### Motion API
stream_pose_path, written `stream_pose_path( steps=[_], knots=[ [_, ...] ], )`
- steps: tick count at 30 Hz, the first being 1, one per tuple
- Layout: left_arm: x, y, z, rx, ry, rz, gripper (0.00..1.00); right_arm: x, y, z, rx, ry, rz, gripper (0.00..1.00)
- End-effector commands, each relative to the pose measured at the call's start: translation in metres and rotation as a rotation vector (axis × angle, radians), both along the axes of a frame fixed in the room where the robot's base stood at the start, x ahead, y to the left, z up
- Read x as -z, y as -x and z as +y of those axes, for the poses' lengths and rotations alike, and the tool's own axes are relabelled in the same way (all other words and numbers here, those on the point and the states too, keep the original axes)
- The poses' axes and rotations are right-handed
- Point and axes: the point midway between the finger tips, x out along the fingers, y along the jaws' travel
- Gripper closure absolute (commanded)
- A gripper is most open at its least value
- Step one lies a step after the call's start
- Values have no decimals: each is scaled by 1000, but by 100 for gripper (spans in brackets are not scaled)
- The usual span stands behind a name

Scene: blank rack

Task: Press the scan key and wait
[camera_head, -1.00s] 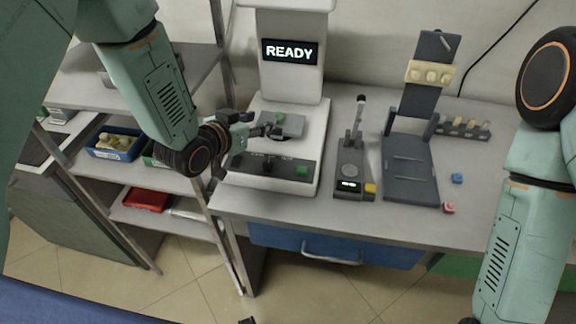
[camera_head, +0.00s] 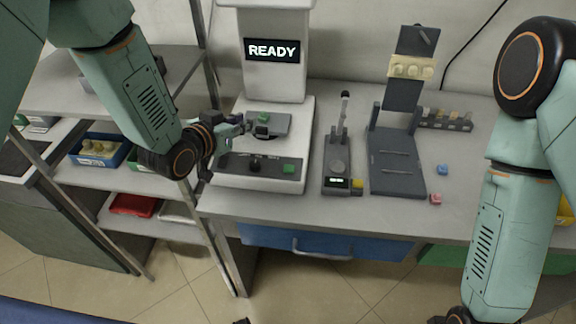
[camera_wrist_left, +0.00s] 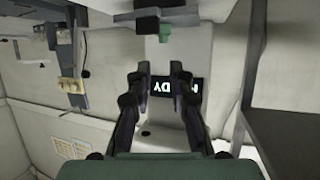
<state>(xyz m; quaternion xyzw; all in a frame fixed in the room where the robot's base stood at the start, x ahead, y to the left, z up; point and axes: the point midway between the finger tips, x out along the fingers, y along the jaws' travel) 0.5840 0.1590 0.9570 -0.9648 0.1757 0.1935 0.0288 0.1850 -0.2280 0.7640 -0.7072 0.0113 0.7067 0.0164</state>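The white scanner (camera_head: 262,56) stands on the bench, and its display (camera_head: 272,50) reads READY. A green key (camera_head: 289,168) sits at the right of its dark front panel, beside a black knob (camera_head: 255,166); the panel lettering is too small to read. A grey plate with a small green piece (camera_head: 263,117) lies above the scanner base. My left gripper (camera_head: 240,126) is beside that plate, left of and above the green key. In the left wrist view, its fingers (camera_wrist_left: 160,75) stand apart with nothing between them.
Right of the scanner stand a small lever device (camera_head: 337,165) and a dark stand (camera_head: 397,160) with a cream block. A blue cube (camera_head: 442,169) and a pink cube (camera_head: 435,199) lie on the bench. Shelves with bins (camera_head: 100,150) are at the left.

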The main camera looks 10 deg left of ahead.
Motion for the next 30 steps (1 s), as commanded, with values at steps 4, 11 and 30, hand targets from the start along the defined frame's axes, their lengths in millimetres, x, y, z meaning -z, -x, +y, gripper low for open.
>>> stream_pose_path(
  steps=[4,11,30],
  knots=[
    [0,0,0,0,0,0,94,0,0,0,0,0,0,60],
    [0,0,0,0,0,0,100,0,0,0,0,0,0,60],
    [0,0,0,0,0,0,100,0,0,0,0,0,0,60]
  ],
)
